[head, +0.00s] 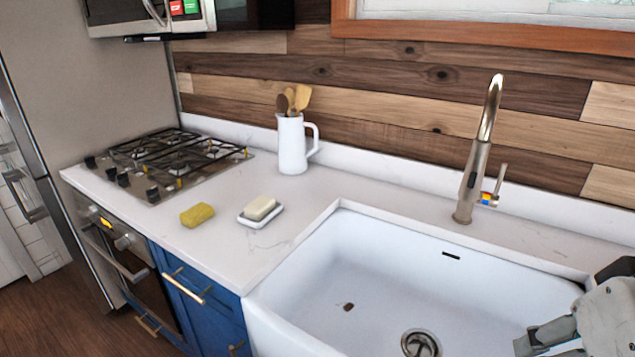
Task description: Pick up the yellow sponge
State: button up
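The yellow sponge (197,215) lies flat on the white counter, between the gas stove and the soap dish, close to the counter's front edge. My gripper (528,342) shows only in part at the bottom right corner, over the right side of the sink. It is far to the right of the sponge and apart from it. Most of the gripper is cut off by the picture's edge, so I cannot see how far its fingers are open or whether anything is between them.
A soap dish (246,219) with a pale soap bar (258,208) sits right of the sponge. A white pitcher (292,146) with wooden utensils stands behind. The gas stove (170,163) is at left. The sink (390,260) and tall faucet (480,150) are at right.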

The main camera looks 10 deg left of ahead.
aim_at(193, 217)
jog(key=i+j, duration=0.1)
jog(key=j, duration=0.4)
jog(key=i+j, duration=0.15)
jog(key=j, duration=0.4)
jog(key=i+j, duration=0.1)
jog(key=j, duration=0.4)
jog(key=i+j+z, duration=0.1)
jog(key=j, duration=0.4)
jog(key=i+j, duration=0.15)
jog(key=j, duration=0.4)
jog(key=i+j, duration=0.1)
jog(key=j, duration=0.4)
jog(key=i+j, duration=0.1)
jog(key=j, duration=0.4)
jog(key=i+z, duration=0.05)
